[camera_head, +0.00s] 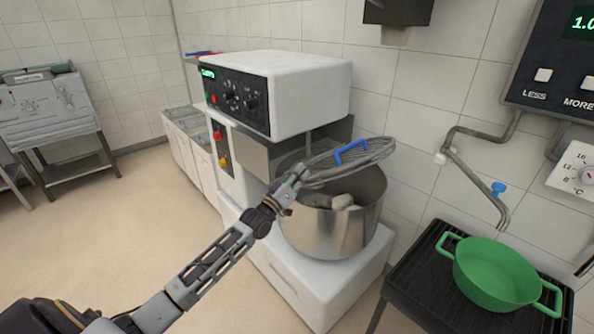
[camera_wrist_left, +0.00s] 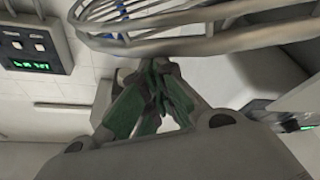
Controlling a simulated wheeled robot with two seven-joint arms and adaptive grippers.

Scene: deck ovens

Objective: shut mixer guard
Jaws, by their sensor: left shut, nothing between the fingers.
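The mixer guard (camera_head: 345,163) is a round wire grille with a blue handle (camera_head: 351,152). It is tilted over the steel mixer bowl (camera_head: 330,227), leaving a gap at the front through which pale contents show. My left gripper (camera_head: 299,174) is at the guard's left edge, near the bowl rim. In the left wrist view the gripper's fingertips (camera_wrist_left: 158,70) are together and empty, just below the guard's wire rim (camera_wrist_left: 190,45). Whether they touch the rim I cannot tell. My right gripper is not in view.
The white mixer (camera_head: 310,85) has a control panel with knobs and buttons. A green pot (camera_head: 493,272) sits on a black stand (camera_head: 420,285) at right. A water tap (camera_head: 490,195) and wall panel (camera_head: 550,75) are at right.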

